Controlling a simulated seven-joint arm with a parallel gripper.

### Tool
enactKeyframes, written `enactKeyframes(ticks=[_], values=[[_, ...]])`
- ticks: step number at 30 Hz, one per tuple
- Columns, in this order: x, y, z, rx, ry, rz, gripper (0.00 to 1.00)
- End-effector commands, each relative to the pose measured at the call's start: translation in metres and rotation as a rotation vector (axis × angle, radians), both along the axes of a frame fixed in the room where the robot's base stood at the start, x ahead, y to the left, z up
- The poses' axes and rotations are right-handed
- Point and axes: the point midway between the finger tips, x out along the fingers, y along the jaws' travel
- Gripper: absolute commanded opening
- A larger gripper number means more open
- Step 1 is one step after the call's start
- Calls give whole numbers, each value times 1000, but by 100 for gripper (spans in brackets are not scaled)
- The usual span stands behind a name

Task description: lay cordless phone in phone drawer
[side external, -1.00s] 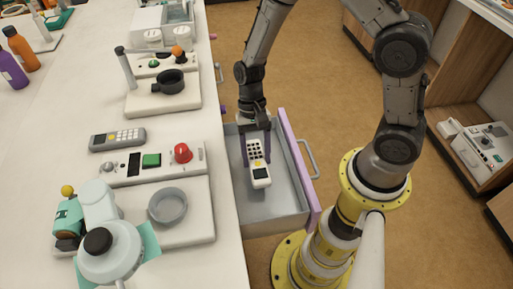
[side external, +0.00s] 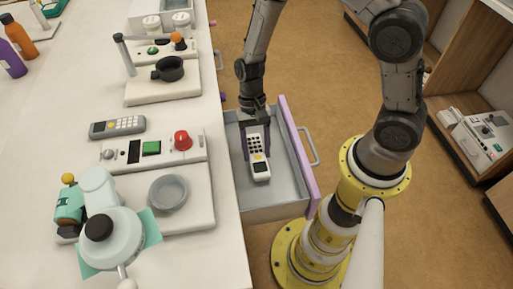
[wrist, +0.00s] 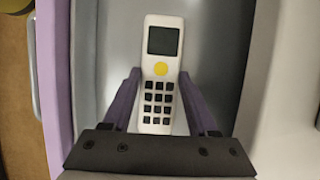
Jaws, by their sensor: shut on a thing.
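The white cordless phone (side external: 260,167) has dark keys, a dark screen and a yellow round button. It is inside the open phone drawer (side external: 290,192), a grey tray with a purple front, which is pulled out from the counter. My gripper (side external: 257,147) reaches down into the drawer and is shut on the phone's keypad end. In the wrist view the purple fingertips (wrist: 159,72) press the phone's (wrist: 161,92) two long sides, with its screen end pointing away from my palm. I cannot tell whether the phone touches the drawer floor (wrist: 212,40).
A shallow grey dish (side external: 168,192) stands nearer. The drawer floor around the phone looks empty. The drawer walls stand close around my gripper.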

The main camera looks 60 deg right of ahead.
Motion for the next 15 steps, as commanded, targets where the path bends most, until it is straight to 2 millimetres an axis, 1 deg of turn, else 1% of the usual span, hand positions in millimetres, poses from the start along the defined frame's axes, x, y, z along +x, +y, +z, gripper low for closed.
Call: enactKeyframes(ticks=[15], values=[[0,0,-4,0,1,-1,0]])
